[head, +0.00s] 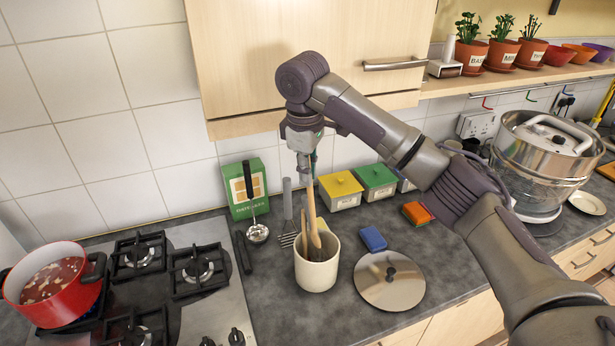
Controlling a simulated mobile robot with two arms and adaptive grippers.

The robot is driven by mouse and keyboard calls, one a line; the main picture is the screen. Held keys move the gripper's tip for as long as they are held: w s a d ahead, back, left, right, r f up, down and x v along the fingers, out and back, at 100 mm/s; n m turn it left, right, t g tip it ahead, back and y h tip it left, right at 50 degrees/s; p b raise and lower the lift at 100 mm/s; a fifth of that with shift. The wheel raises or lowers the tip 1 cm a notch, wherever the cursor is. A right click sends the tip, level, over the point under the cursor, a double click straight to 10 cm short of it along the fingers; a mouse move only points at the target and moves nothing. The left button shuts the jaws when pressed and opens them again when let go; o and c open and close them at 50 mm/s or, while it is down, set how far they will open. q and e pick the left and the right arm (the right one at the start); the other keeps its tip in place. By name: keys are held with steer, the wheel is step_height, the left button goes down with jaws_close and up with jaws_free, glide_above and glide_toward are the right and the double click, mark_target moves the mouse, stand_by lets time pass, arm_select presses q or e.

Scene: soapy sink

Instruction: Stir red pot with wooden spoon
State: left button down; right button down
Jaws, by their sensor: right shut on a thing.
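The red pot (68,305) stands on the stove at the far left. It holds a dark red liquid with pale chunks. A wooden spoon (311,205) stands with its lower end inside a cream utensil crock (317,272) on the counter. My right gripper (305,172) points down above the crock and is shut on the upper end of the spoon's handle. The spoon's lower end is hidden in the crock. Another wooden utensil (304,234) is in the crock beside it. My left gripper is not in view.
The gas stove (190,308) has several bare burners. A ladle (257,232) hangs or leans left of the crock. A round metal lid (390,282) and a blue sponge (373,239) lie to its right. A wooden cabinet (240,60) overhangs the counter behind my arm.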

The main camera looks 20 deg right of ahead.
steer(key=shift+r, duration=2.05)
steer(key=shift+s, duration=0.15)
